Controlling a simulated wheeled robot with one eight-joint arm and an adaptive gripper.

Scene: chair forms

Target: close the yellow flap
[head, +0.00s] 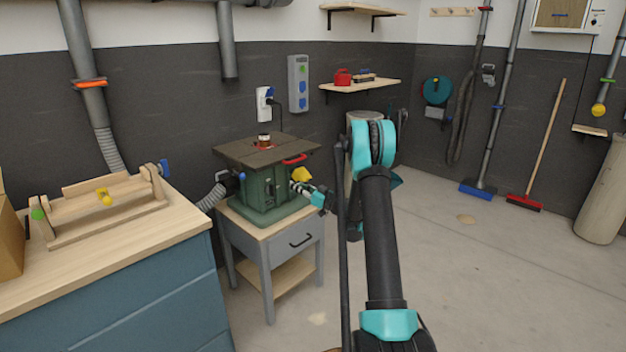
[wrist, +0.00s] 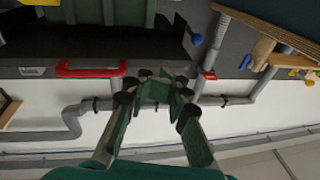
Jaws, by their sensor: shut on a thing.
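The yellow flap (head: 301,174) shows on the right side of the green machine (head: 264,190), below its dark table top. It looks tilted outward, though it is small here. A strip of yellow that may be the same flap (wrist: 36,3) shows at the top left edge of the wrist view. My gripper (head: 303,187) is just in front of and below the flap in the head view. In the wrist view its fingers (wrist: 155,88) are drawn together on something I cannot make out, apart from the yellow strip. Whether they touch the flap is not clear.
A red handle (head: 294,159) sticks out from the machine's table edge, close above the flap. The machine stands on a grey stand with a drawer (head: 292,240). A workbench (head: 110,235) is at the left. The floor (head: 480,270) at the right is mostly clear.

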